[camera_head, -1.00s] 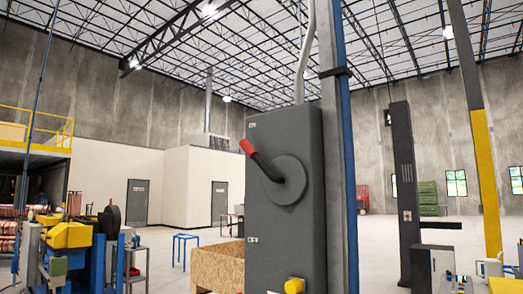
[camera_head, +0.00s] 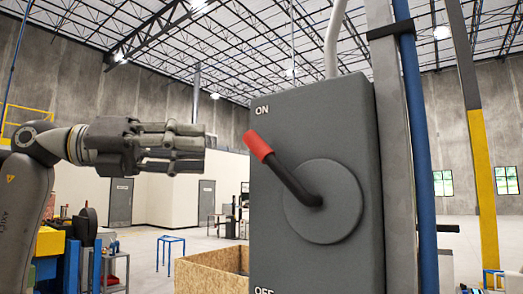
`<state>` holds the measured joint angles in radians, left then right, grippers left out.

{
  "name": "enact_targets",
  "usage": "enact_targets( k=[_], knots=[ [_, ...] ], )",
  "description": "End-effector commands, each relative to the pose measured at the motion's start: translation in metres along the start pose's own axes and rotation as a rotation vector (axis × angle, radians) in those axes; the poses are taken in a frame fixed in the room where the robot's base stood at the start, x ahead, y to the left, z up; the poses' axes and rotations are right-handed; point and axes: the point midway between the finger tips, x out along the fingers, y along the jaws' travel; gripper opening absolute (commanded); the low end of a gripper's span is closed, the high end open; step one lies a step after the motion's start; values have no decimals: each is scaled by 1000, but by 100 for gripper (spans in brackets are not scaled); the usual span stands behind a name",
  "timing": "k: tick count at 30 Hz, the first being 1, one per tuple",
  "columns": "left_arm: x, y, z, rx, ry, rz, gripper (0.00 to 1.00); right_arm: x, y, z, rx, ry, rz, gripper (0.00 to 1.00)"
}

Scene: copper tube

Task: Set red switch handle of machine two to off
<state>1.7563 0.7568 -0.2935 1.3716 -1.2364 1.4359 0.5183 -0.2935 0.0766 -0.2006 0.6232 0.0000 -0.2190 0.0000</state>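The switch box (camera_head: 340,120) is a dark grey box with ON lettered near its top and OFF near its lower edge. Its switch handle (camera_head: 282,170) is a black bent lever with a red grip (camera_head: 257,146), rising from a round hub (camera_head: 330,203). The red end points up and left, toward ON. My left gripper (camera_head: 203,147) is at the left of the box, pointing right, apart from the red grip by a small gap in the picture. I cannot tell whether its fingers are open or shut. My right gripper is not in view.
A grey post and a blue pipe (camera_head: 418,150) run up behind the box's right side. A wooden crate (camera_head: 205,277) stands below left. A blue stool (camera_head: 170,250) and yellow and blue machinery (camera_head: 55,250) are further left. Open floor lies between.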

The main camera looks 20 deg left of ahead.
Motion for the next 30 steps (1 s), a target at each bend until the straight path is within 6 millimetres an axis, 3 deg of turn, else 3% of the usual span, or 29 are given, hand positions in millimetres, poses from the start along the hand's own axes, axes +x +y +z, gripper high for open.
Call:
enact_targets(
  k=[5, 11, 18, 30],
  knots=[
    [20, -2, 0, 4, 5, 1, 32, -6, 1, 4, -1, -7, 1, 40],
    [58, -3, 1, 3, 5, -1, 32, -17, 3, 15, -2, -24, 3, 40],
    [95, -3, 1, 2, 4, -1, 32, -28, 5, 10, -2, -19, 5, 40],
    [107, -1, 0, 2, 1, -1, 32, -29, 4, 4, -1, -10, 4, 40]
  ],
)
